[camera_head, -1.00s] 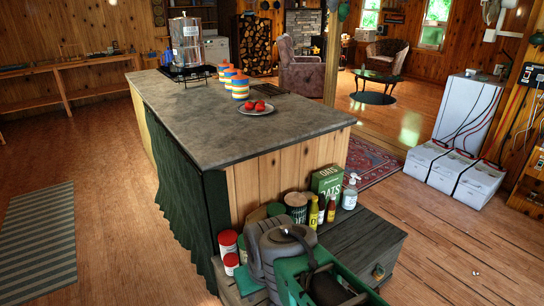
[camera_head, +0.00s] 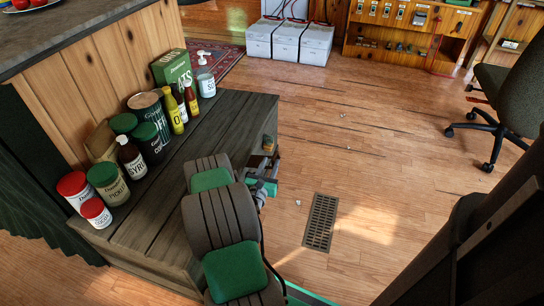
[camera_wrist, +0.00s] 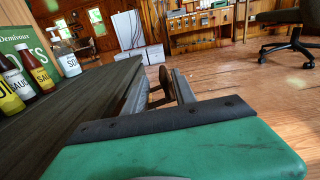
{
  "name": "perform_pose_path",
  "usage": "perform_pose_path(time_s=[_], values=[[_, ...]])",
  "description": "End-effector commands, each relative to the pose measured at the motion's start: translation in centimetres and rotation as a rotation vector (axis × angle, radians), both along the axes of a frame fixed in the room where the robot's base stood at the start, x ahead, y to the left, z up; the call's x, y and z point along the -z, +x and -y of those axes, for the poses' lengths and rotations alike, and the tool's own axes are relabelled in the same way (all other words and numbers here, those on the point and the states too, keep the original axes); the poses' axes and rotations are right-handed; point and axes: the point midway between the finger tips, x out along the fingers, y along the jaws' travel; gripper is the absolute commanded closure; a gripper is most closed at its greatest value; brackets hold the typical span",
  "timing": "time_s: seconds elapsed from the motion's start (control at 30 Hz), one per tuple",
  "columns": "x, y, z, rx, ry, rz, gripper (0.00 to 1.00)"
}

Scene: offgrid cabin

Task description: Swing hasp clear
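The dark grey-green wooden chest (camera_head: 180,150) stands at the end of the island; its plank top also fills the left of the wrist view (camera_wrist: 95,85). My arm comes in from below, and my gripper (camera_head: 266,172) is beside the chest's right-hand face, near its edge. In the wrist view my gripper (camera_wrist: 160,92) has its two fingers apart, with a dark rounded metal piece (camera_wrist: 165,78) beyond or between them. This may be the hasp. Contact cannot be made out. In the head view a small brownish fitting (camera_head: 268,146) shows just beyond the fingers; the hasp's position is unclear.
Jars, bottles and an oats box (camera_head: 170,67) stand along the back of the chest top. A floor vent (camera_head: 321,221) lies right of the chest. White batteries (camera_head: 288,40) and an office chair (camera_head: 505,90) stand farther off. The wood floor between is mostly clear.

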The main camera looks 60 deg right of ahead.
Motion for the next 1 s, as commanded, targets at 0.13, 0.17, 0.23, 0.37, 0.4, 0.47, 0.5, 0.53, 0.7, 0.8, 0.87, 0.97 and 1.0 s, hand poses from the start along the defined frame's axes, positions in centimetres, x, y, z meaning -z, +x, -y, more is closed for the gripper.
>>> perform_pose_path(time_s=[0.13, 0.17, 0.23, 0.37, 0.4, 0.47, 0.5, 0.53, 0.7, 0.8, 0.87, 0.97, 1.0], values=[[-0.1, -0.2, 1.4, 0.009, 0.003, 0.003, 0.68], [-0.1, -0.1, 1.7, 0.009, 0.002, 0.004, 0.68], [-0.1, -0.1, 2.3, 0.008, 0.003, 0.005, 0.68], [-0.1, 0.4, 5.2, 0.010, -0.002, 0.010, 0.68], [0.0, 0.5, 5.8, 0.010, 0.000, 0.010, 0.68], [0.0, 0.7, 6.5, 0.008, 0.002, 0.009, 0.68], [-0.1, 0.8, 6.9, 0.007, 0.001, 0.009, 0.68], [-0.1, 0.9, 7.0, 0.006, 0.002, 0.008, 0.68], [-0.1, 1.0, 7.3, 0.003, 0.002, 0.007, 0.68], [-0.1, 1.1, 7.3, 0.003, 0.002, 0.007, 0.68], [-0.1, 1.1, 7.3, 0.003, 0.002, 0.008, 0.72], [-0.1, 1.1, 7.3, 0.003, 0.002, 0.008, 0.80], [-0.1, 1.1, 7.2, 0.003, 0.002, 0.008, 0.83]])
